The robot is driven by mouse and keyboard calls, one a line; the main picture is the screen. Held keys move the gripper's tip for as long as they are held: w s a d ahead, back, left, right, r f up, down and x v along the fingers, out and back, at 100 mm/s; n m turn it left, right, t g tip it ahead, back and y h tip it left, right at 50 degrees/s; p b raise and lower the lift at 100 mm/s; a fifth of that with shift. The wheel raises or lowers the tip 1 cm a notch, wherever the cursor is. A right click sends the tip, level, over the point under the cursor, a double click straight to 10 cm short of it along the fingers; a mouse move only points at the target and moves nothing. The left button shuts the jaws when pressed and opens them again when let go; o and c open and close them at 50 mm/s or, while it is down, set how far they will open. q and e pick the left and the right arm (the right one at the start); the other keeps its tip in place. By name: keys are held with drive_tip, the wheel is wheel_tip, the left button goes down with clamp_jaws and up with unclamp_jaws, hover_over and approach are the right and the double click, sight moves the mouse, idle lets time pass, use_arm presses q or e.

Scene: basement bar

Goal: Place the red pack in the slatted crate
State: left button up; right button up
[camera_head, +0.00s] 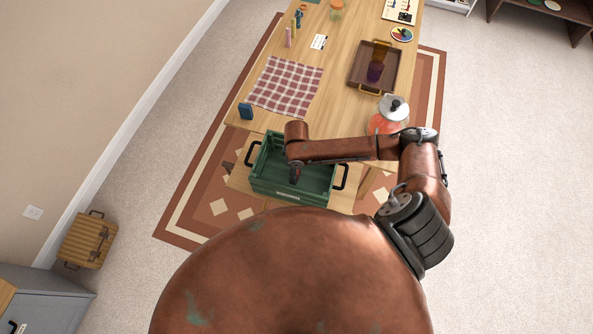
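My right arm reaches in from the right, and my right gripper (294,176) points down over the inside of this crate. The gripper is small, dark and partly covered by my wrist, so I cannot tell whether it is open or shut. A dark reddish patch shows at its tip, but I cannot tell if it is the red pack. No red pack shows clearly elsewhere. My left gripper is not in view.
A yellow-brown slatted case (86,241) stands on the floor at left.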

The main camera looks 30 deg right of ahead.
wheel_tip(320, 180, up, 12)
drive_tip(key=shift+f+p, duration=0.2)
drive_tip(key=shift+p, duration=0.1)
